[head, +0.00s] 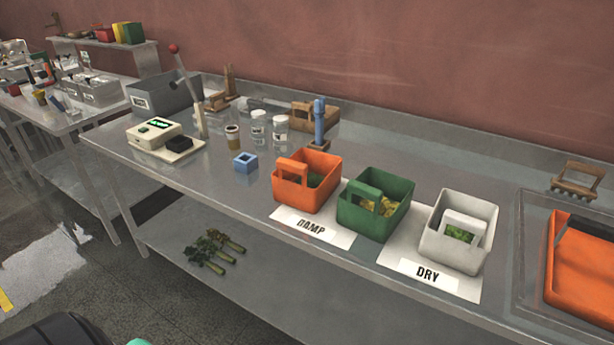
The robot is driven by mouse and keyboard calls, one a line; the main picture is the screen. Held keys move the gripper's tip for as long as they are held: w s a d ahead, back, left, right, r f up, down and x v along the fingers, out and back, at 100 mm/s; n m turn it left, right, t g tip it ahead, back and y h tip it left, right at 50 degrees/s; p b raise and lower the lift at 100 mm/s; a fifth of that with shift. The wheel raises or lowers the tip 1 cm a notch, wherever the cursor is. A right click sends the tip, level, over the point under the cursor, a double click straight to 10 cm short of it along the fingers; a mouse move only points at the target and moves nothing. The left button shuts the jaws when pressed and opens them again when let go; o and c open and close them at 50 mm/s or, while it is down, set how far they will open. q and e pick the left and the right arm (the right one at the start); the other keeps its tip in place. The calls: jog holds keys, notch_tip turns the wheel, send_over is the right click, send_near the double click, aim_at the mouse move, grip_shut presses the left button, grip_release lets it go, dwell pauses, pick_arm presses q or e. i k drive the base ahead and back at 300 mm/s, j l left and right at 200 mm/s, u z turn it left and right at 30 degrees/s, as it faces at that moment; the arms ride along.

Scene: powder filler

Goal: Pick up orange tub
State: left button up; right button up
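An orange tub (303,198) with an upright handle stands on the steel bench, behind the card marked DAMP (311,228). Some green material shows inside it. A green tub (371,219) of the same shape stands just to its right with yellowish bits inside. A white tub (443,250) with green bits stands further right by the card marked DRY (428,274). A larger orange container (574,282) sits at the right edge, partly cut off, with a dark bar across it.
A blue square block (245,162), a brown cup (232,137) and clear jars (259,128) stand left of the orange tub. A blue upright post (319,122) stands close behind it. A scale (158,136) is further left. The bench front left of the tub is clear.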

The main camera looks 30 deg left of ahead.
aim_at(305, 182)
jog(key=z, duration=1.45)
jog(key=u, duration=2.45)
jog(key=z, duration=0.5)
jog(key=i+j+z, duration=0.15)
jog(key=j+z, duration=0.2)
jog(key=j, duration=0.25)
jog(key=i+j+z, duration=0.1)
jog(key=j+z, duration=0.25)
jog(key=j, duration=0.3)
jog(key=j+z, duration=0.3)
jog(key=j, duration=0.35)
